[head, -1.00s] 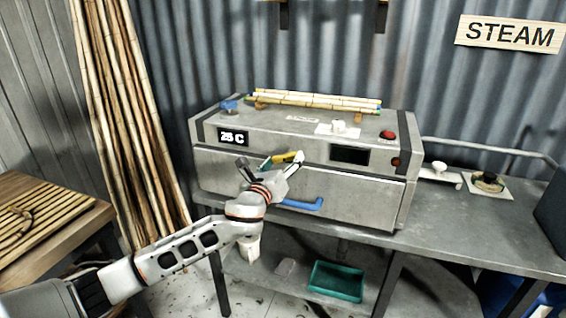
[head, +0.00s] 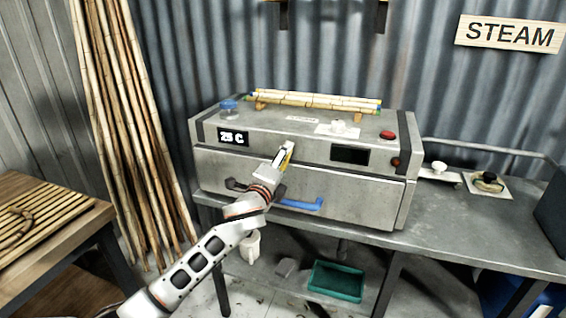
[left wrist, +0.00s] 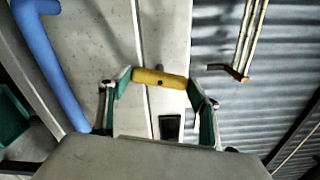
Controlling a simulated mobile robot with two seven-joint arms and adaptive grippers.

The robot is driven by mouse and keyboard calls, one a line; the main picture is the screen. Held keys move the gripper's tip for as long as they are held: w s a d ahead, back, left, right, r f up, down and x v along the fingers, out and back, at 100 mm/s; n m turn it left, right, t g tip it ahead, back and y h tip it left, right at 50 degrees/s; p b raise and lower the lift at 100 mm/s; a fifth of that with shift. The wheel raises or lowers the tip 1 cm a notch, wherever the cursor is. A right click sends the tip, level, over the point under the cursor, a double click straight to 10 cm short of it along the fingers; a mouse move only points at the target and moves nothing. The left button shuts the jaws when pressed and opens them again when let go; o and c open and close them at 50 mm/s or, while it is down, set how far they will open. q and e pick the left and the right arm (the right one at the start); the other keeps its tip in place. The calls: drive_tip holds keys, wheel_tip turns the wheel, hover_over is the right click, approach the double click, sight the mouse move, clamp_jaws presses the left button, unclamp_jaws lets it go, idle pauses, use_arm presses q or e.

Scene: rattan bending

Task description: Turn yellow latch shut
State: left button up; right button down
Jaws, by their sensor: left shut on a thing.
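The yellow latch (head: 288,157) is on the front of the grey steam box (head: 255,165), near the seam between the top panel and the front door. In the head view it stands steep and is partly hidden by my left gripper (head: 279,160). In the left wrist view the yellow latch (left wrist: 160,78) is a short yellow bar with a dark spot, lying between the two green-lined fingers, which meet its ends. My left gripper is shut on it. My right gripper is not in view.
A blue handle (head: 302,204) is on the door just below right of the gripper. Bamboo poles (head: 316,99) lie on top of the box, with a red button (head: 387,135) at its right. A green tray (head: 336,281) is on the lower shelf.

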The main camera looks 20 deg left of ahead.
use_arm(q)
drive_tip(key=shift+n, duration=1.6)
drive_tip(key=o, duration=1.1)
drive_tip(key=shift+s, duration=0.1)
drive_tip(key=s, duration=1.2)
drive_tip(key=shift+a, duration=0.25)
drive_tip(key=shift+w, duration=0.1)
